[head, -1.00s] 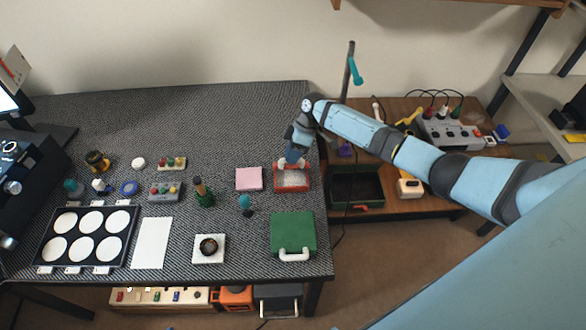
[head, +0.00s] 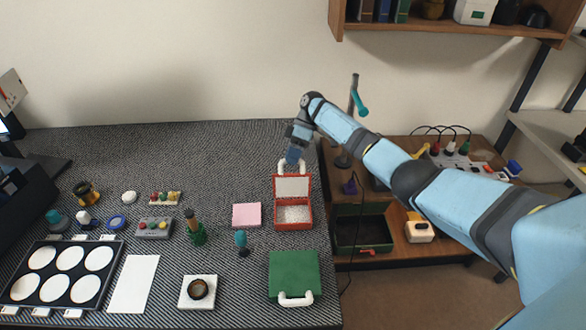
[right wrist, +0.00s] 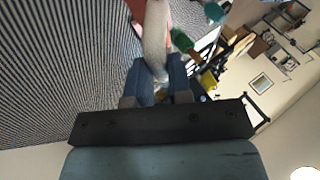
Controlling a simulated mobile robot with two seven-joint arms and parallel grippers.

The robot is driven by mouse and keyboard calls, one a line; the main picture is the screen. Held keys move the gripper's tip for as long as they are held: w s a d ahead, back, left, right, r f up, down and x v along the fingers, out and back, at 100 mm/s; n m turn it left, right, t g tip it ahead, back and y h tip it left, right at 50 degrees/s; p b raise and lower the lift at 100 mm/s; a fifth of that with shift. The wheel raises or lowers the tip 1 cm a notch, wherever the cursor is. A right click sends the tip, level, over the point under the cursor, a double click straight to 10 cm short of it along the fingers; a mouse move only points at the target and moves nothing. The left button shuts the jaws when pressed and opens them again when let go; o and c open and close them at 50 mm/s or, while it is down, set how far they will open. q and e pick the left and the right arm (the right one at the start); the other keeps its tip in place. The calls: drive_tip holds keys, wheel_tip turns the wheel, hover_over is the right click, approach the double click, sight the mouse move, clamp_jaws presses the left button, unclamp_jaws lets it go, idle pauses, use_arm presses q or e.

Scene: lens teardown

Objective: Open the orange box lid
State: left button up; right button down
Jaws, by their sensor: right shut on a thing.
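The orange-red box (head: 294,224) sits near the right edge of the table, with whitish contents visible inside. Its lid (head: 292,187) stands raised at the back of the box, its pale inner face toward the head camera. My right gripper (head: 294,157) is at the top of the raised lid, shut on its white handle (head: 283,166). In the right wrist view the pale handle (right wrist: 155,40) lies between the fingers, with a bit of the red lid beside it. My left gripper is not in view.
A pink pad (head: 246,215) lies left of the box, and a green case (head: 293,272) with a white handle lies in front of it. A small teal-topped tool (head: 241,240) stands nearby. The table behind the box is clear.

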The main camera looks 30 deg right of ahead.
use_arm(q)
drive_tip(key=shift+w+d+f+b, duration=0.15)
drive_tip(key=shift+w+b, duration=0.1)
drive_tip(key=shift+b, duration=0.15)
use_arm(e)
drive_tip(key=shift+f+g, duration=0.4)
drive_tip(key=shift+f, duration=0.35)
drive_tip(key=shift+w, duration=0.1)
drive_tip(key=c, duration=1.1)
unclamp_jaws()
drive_tip(key=shift+w, duration=0.1)
drive_tip(key=shift+o, duration=0.2)
drive_tip(key=shift+w+d, duration=0.15)
drive_tip(key=shift+w, duration=0.05)
use_arm(q)
drive_tip(key=b, duration=0.1)
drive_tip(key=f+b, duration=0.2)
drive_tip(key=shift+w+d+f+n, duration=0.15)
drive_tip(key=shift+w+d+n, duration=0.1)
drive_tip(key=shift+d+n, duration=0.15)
use_arm(e)
drive_tip(key=v, duration=1.3)
drive_tip(key=shift+d+r, duration=0.25)
drive_tip(key=shift+d, duration=0.15)
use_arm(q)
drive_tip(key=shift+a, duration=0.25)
